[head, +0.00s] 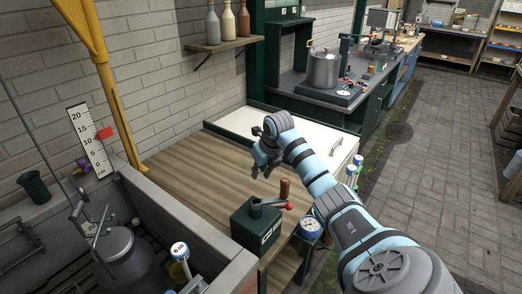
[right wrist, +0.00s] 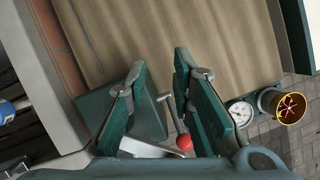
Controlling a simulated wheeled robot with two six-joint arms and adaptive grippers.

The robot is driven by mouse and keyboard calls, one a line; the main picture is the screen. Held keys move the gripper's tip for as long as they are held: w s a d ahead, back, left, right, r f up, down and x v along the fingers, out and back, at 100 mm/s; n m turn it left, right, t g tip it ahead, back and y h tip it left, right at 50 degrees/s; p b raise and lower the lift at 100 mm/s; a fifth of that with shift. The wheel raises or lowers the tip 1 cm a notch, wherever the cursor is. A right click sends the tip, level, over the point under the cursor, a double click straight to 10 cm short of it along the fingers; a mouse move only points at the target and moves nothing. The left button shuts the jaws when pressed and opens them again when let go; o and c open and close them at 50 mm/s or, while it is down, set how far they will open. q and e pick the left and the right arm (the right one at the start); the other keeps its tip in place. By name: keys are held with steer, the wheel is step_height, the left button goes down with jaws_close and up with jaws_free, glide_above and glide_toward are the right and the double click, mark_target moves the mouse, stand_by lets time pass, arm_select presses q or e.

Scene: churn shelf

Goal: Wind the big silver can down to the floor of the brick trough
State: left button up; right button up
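The big silver can (head: 118,262) is at the lower left, inside the brick trough (head: 190,215). Its base is hidden, so I cannot tell whether it touches the floor. A lifting handle rises over its lid. The green winch box (head: 258,226) stands at the table's front edge, with a crank carrying a wooden grip (head: 285,188) and a red knob (head: 290,206). The red knob also shows in the right wrist view (right wrist: 184,142). My right gripper (head: 262,170) is open and empty, above the table and beyond the crank. My left gripper is not in view.
A white scale board (head: 90,140) has a red marker (head: 105,133) near its 10 mark. A yellow post (head: 98,60) rises behind the trough. A round dial (head: 311,227) sits right of the winch. The wooden tabletop (head: 190,165) is clear.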

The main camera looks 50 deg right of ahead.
steer(key=v, duration=1.2)
